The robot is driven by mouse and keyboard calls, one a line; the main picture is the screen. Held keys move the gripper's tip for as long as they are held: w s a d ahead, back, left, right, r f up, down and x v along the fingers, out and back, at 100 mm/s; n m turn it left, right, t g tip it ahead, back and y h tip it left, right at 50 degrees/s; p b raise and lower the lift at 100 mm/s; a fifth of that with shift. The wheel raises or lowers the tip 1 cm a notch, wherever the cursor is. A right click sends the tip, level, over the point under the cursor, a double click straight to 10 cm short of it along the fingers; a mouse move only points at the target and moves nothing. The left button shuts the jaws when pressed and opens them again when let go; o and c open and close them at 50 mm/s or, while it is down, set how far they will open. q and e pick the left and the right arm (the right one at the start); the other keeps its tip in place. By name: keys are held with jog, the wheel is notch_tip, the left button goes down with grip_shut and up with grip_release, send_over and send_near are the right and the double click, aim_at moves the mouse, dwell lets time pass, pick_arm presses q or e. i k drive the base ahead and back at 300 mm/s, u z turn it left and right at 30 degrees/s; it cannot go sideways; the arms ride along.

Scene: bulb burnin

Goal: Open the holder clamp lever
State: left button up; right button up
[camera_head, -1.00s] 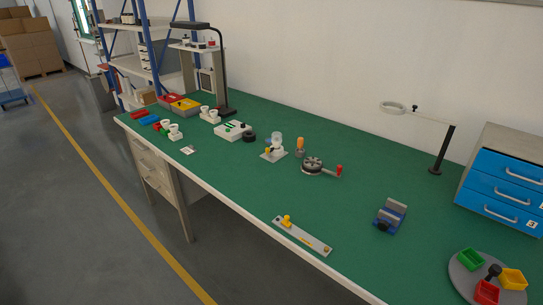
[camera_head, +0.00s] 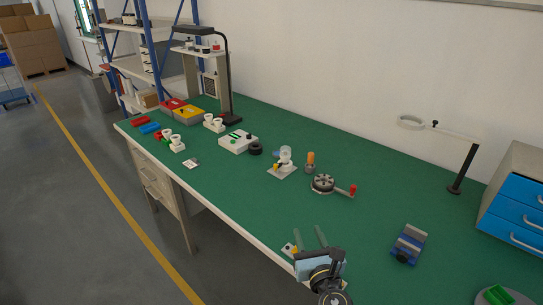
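A small holder (camera_head: 283,169) with a light base plate, a clear and white bulb-like part on top and a small yellow-orange piece stands mid-table in the head view. The yellow-orange piece may be its clamp lever, but it is too small to tell its position. My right gripper (camera_head: 310,237) is at the front edge of the table, its two fingers apart with nothing seen between them. It is well in front of the holder and touches nothing there. My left gripper is not in view.
A screwdriver-like orange handle (camera_head: 310,158) stands just right of the holder. A round dark device with a red-knobbed arm (camera_head: 323,184) is nearby. A white box (camera_head: 238,142) lies to the left, a blue vise (camera_head: 409,243) to the right. Green table is clear in front of the holder.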

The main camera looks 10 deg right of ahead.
aim_at(276, 166)
jog(key=i, duration=1.2)
